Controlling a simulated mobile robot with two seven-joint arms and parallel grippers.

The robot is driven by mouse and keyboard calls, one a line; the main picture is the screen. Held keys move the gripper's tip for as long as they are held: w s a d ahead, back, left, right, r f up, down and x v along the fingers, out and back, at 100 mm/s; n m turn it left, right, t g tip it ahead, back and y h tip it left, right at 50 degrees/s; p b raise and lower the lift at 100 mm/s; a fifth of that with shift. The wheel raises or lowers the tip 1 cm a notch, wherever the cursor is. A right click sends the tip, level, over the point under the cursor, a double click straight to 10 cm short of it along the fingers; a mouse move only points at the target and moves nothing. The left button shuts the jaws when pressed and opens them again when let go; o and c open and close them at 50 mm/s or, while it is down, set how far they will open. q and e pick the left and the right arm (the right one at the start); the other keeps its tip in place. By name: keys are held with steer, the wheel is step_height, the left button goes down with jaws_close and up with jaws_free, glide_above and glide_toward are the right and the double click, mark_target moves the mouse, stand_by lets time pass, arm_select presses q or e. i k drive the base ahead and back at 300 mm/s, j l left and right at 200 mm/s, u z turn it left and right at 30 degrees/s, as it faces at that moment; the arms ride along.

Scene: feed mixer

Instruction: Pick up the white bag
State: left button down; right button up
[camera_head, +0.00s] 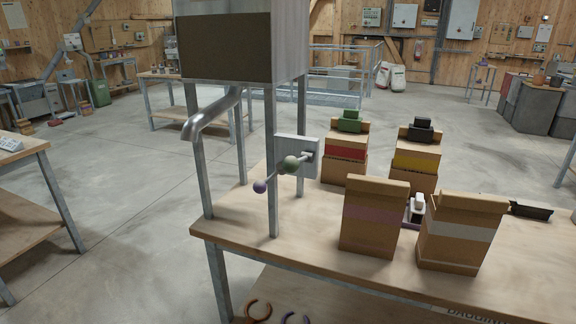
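A brown paper bag with a white band (460,236) stands upright at the front right of the wooden table (300,243). Its top is folded. A similar bag with a purple band (373,217) stands just to its left, with a narrow gap between them. Behind them stand a bag with a red band (346,153) and a bag with a yellow band (416,163). White sacks (391,77) also sit on the floor far back. Neither of my grippers shows in the head view.
A metal hopper (240,40) with a spout stands over the table's left part. A lever with green and purple knobs (276,174) sticks out beside it. A small black-and-white object (416,208) is between the bags. A black tray (531,211) lies right. The table's front left is clear.

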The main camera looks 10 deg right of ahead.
mark_target(458, 230)
steer(key=z, duration=1.35)
